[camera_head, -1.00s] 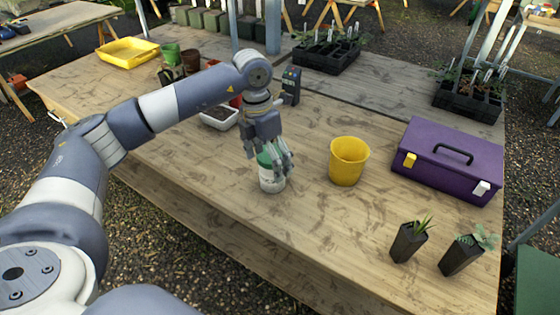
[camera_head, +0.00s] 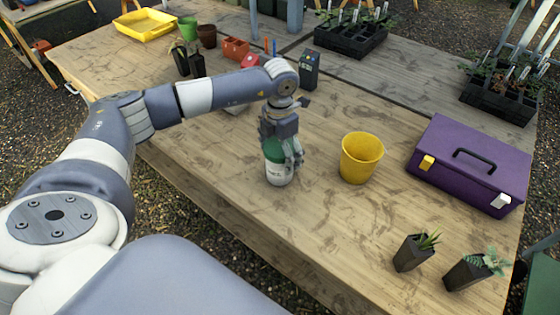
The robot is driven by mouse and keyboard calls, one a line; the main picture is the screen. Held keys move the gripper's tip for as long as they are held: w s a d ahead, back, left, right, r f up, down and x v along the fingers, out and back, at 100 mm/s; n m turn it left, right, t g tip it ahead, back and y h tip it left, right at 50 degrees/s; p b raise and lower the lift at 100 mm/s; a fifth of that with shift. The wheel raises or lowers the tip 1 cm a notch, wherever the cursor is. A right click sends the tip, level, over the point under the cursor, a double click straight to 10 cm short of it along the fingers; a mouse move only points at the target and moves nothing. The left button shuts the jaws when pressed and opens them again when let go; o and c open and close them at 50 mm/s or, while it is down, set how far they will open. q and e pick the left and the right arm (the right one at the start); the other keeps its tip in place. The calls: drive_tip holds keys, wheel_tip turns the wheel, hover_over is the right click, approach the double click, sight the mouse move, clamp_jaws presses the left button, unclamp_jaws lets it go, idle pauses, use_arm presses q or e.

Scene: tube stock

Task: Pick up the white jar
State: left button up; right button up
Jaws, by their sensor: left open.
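The white jar (camera_head: 278,174) with a green lid (camera_head: 272,150) stands upright on the wooden table (camera_head: 330,225), left of the yellow bucket. My left gripper (camera_head: 284,158) is open and points down at the jar, with its fingers around or beside the lid. Whether the fingers touch the jar cannot be told. The gripper hides part of the lid and the jar's upper right side. My right gripper is not in view.
A yellow bucket (camera_head: 361,158) stands right of the jar. A purple toolbox (camera_head: 470,165) and two small potted plants (camera_head: 415,250) are further right. A dark box (camera_head: 309,70) stands behind the gripper. The table front of the jar is clear.

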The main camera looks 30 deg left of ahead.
use_arm(q)
wheel_tip(320, 180, down, 2)
drive_tip(key=shift+f, duration=0.25)
drive_tip(key=shift+c, duration=1.3)
drive_tip(key=c, duration=0.8)
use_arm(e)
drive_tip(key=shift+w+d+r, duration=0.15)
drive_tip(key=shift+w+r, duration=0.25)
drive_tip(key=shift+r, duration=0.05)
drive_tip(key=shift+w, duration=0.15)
